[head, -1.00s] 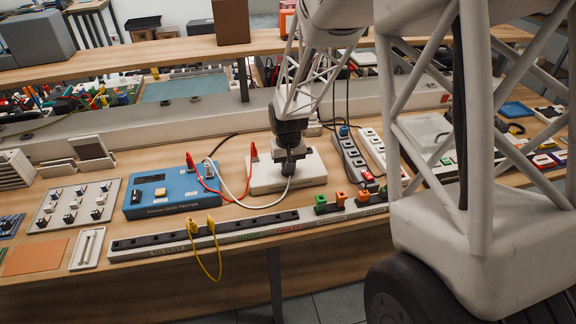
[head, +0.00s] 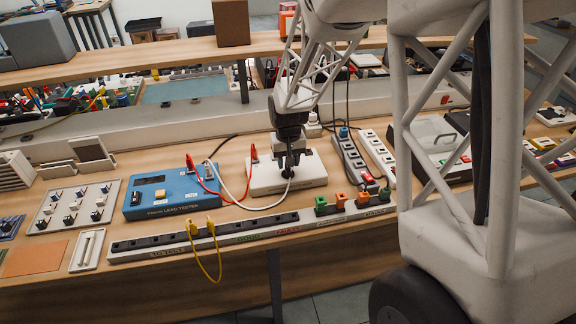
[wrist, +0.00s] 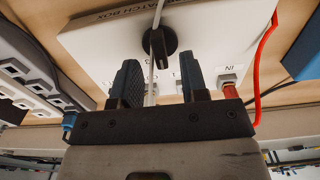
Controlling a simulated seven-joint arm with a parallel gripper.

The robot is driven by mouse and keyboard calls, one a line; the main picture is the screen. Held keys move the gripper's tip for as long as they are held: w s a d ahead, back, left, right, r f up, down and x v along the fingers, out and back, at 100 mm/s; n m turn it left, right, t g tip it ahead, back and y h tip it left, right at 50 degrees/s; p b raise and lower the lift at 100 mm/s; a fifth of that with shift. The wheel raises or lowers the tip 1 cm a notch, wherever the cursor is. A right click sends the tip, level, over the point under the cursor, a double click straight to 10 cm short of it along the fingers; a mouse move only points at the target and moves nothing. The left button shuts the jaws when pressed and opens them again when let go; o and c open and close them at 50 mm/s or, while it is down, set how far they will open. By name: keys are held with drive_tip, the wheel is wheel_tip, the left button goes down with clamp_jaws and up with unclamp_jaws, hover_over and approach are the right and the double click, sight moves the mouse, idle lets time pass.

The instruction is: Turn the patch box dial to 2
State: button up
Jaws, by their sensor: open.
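The patch box (head: 312,179) is a white box on the bench, with its label upside down in the wrist view (wrist: 225,35). Its black dial (wrist: 160,42) stands up from the top face; a white cable crosses in front of it. I cannot read the dial's setting or its numbers. My gripper (head: 289,168) is above the box. The dial appears just beyond the fingertips, in line with the gap. A red plug sits in the jack marked IN, beside the right finger.
The blue lead tester (head: 165,190) stands left of the box, with red and white leads running between them. Power strips (head: 350,160) lie close on the right. A long black socket rail (head: 205,235) with yellow leads runs along the front edge.

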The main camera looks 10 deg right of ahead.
sight(288, 169)
drive_tip(key=shift+r, duration=2.6)
drive_tip(key=shift+s+r, duration=0.1)
drive_tip(key=shift+s+r, duration=0.15)
drive_tip(key=shift+r, duration=0.05)
drive_tip(key=s+d+r+t, duration=0.1)
drive_tip(key=s+r, duration=1)
drive_tip(key=s, duration=0.3)
drive_tip(key=s+r, duration=0.2)
drive_tip(key=s, duration=0.7)
drive_tip(key=s+r+t, duration=0.1)
drive_tip(key=s+r, duration=0.1)
drive_tip(key=s, duration=0.8)
drive_tip(key=shift+s+d+r+t, duration=0.2)
drive_tip(key=shift+d+t, duration=0.1)
drive_tip(key=shift+d, duration=0.15)
